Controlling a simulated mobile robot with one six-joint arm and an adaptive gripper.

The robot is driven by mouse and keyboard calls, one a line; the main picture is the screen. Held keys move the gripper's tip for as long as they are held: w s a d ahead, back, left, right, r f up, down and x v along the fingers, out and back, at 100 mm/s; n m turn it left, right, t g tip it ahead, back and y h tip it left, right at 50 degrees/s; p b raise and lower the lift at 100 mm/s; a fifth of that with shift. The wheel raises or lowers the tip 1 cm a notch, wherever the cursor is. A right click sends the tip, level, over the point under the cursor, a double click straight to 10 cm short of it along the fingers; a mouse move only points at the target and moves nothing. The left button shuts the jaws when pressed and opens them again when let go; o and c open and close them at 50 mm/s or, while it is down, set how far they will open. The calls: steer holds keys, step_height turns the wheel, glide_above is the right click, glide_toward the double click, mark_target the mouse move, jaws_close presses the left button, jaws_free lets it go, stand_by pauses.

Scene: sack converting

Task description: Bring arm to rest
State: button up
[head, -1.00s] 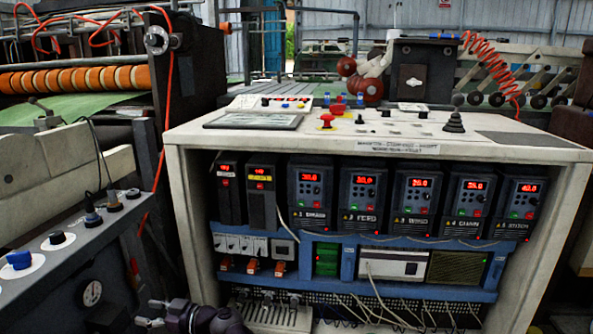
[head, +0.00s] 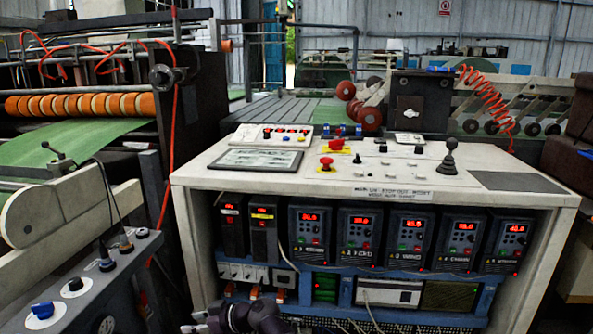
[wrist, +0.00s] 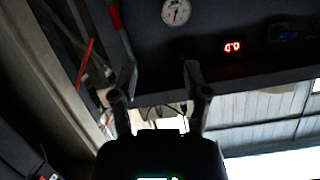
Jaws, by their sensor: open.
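My gripper (head: 199,322) shows at the bottom edge of the head view, with a dark part of my arm beside it. It is low in front of the white control console (head: 182,205), left of its middle. In the wrist view my gripper (wrist: 162,78) has its two fingers spread apart, with nothing between them. Most of my arm is out of the picture.
A grey panel with knobs (head: 80,283) and a blue knob (head: 42,309) stands at the lower left. Lit drive units (head: 310,232) fill the console's open front.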

steer(key=d+r+m+h+p, duration=0.4)
steer(key=d+r+p, duration=0.4)
steer(key=d+p, duration=0.4)
steer(key=d+r+m+g+h+p, duration=0.1)
steer(key=d+r+m+h+p, duration=0.4)
steer(key=d+r+p, duration=0.3)
steer(key=s+d+r+m+g+h+p, duration=0.1)
steer(key=d+r+m+h+p, duration=0.4)
steer(key=d+r+p, duration=0.4)
steer(key=d+p, duration=0.7)
steer(key=d, duration=0.5)
steer(key=shift+d, duration=0.3)
